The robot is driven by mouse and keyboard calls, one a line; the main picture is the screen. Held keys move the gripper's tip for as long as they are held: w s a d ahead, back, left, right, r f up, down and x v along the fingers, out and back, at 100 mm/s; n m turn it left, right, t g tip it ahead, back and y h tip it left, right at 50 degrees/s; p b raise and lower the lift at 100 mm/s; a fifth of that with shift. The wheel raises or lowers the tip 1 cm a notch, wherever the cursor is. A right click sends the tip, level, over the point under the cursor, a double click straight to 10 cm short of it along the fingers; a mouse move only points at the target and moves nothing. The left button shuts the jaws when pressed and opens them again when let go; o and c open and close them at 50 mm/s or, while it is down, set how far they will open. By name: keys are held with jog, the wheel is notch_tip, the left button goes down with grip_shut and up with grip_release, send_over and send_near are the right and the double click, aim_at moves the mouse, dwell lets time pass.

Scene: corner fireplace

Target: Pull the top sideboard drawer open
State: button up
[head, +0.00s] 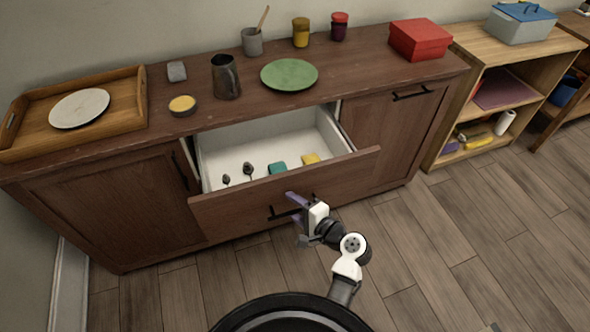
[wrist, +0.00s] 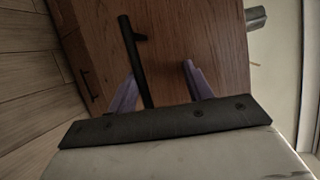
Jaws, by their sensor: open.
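The sideboard (head: 120,215) is dark reddish-brown wood, and its top middle drawer (head: 240,207) stands well open. The white interior shows dark spoons, a teal block and a yellow block. A black bar handle (head: 279,213) is on the drawer front; in the wrist view the black bar (wrist: 131,50) runs down between my purple fingers. My gripper (head: 296,210) is at the right part of the handle with its jaws apart. In the wrist view the bar lies nearer the left finger of my gripper (wrist: 160,74); I cannot tell whether they touch.
The sideboard top holds a wooden tray (head: 137,124) with a plate, a dark mug (head: 226,78), a green plate (head: 289,75), a red box (head: 419,40) and jars. A lighter wooden shelf (head: 466,52) stands at the right.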

aim_at(295, 177)
jog(key=o, duration=1)
jog(key=shift+n+t, duration=0.4)
jog(key=r, duration=1.2)
jog(key=shift+w+r, duration=0.3)
jog(key=shift+r, duration=0.05)
jog(key=shift+s+r, duration=0.2)
jog(key=shift+r, duration=0.85)
jog(key=c, duration=1.3)
jog(key=shift+o, duration=0.2)
notch_tip(295, 177, up, 3)
jog(key=shift+s+f, duration=0.1)
